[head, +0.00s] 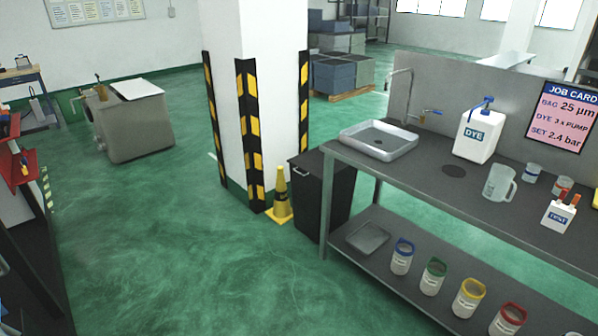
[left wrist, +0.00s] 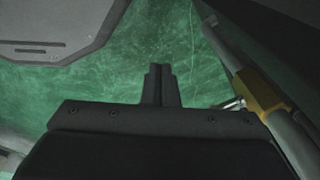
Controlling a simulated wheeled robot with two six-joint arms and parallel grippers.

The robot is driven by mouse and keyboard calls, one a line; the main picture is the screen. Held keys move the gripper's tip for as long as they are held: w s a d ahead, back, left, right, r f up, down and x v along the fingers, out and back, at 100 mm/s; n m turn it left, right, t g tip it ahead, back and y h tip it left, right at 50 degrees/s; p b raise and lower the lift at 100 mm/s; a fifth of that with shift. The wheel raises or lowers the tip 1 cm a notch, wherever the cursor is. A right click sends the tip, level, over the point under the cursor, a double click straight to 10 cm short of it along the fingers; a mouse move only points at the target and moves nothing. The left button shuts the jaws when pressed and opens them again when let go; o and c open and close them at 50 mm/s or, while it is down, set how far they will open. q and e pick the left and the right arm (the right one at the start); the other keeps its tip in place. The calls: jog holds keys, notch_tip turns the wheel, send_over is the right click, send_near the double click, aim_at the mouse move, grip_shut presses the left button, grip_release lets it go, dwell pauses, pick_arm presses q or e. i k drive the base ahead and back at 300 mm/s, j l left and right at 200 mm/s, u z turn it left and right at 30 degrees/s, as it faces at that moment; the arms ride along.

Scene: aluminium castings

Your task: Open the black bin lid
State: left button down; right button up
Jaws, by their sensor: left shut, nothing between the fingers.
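The black bin (head: 322,196) stands on the green floor in the head view, between the yellow cone and the left end of the workbench. Its dark lid (head: 312,166) lies flat on top and looks closed. A small light handle shows at its front left edge. Neither gripper is in the head view. In the left wrist view my left gripper (left wrist: 160,70) is shut and empty, pointing over bare green floor. The bin is not recognisable in that view.
Open floor (head: 170,240) lies in front.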

aim_at(311, 162)
jog(key=i+j+u, duration=0.15)
jog(key=i+u, duration=0.25)
jog(key=i, duration=0.4)
jog(key=i+j, duration=0.1)
jog(key=i, duration=0.85)
jog(key=i+j, duration=0.1)
jog(key=i, duration=0.85)
jog(key=i+j+z, duration=0.1)
jog(key=i+z, duration=0.2)
jog(key=i+j+z, duration=0.25)
jog(key=i, duration=0.25)
jog(key=i+j+z, duration=0.15)
jog(key=i+z, duration=0.15)
jog(key=i, duration=0.1)
